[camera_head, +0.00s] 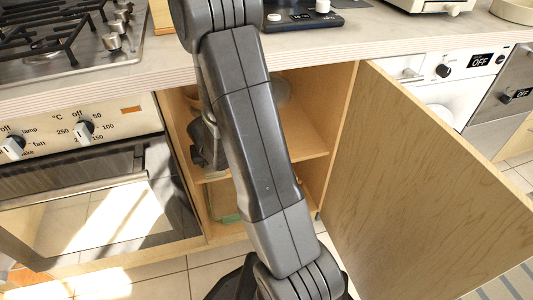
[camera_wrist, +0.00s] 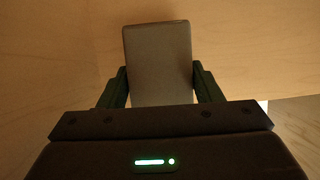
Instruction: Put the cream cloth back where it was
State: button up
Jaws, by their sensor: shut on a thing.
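A pale, flat rectangular piece with rounded corners, which I take to be the folded cream cloth (camera_wrist: 157,45), stands out from between the fingers of my gripper (camera_wrist: 160,70) in the wrist view. It looks greyish in the dim light. A finger presses on each side of it. Pale wooden surfaces surround it closely; I cannot tell whether it touches them. In the head view my arm reaches into the open cabinet, with its dark wrist end near the shelf at the left. The cloth cannot be made out there.
The cabinet shelf (camera_head: 305,143) has a greyish rounded item (camera_head: 281,92) above it, partly behind my arm. Something green (camera_head: 224,213) lies in the lower compartment. The open wooden door (camera_head: 420,190) stands out on the right, the oven (camera_head: 90,190) on the left. The worktop (camera_head: 370,50) runs above.

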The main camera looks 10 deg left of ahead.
jog(key=shift+s+d+f, duration=0.1)
jog(key=shift+s+f, duration=0.1)
jog(key=shift+f, duration=0.3)
jog(key=o, duration=1)
jog(key=shift+s, duration=0.1)
jog(key=shift+o, duration=0.2)
jog(key=shift+d, duration=0.15)
jog(key=a+p+v, duration=0.1)
jog(key=p+v, duration=0.8)
jog(key=v, duration=0.5)
jog(key=shift+w+r, duration=0.25)
jog(key=shift+r, duration=0.2)
jog(key=shift+d, duration=0.1)
jog(key=b+x, duration=0.8)
jog(key=x, duration=0.6)
jog(key=shift+d, duration=0.2)
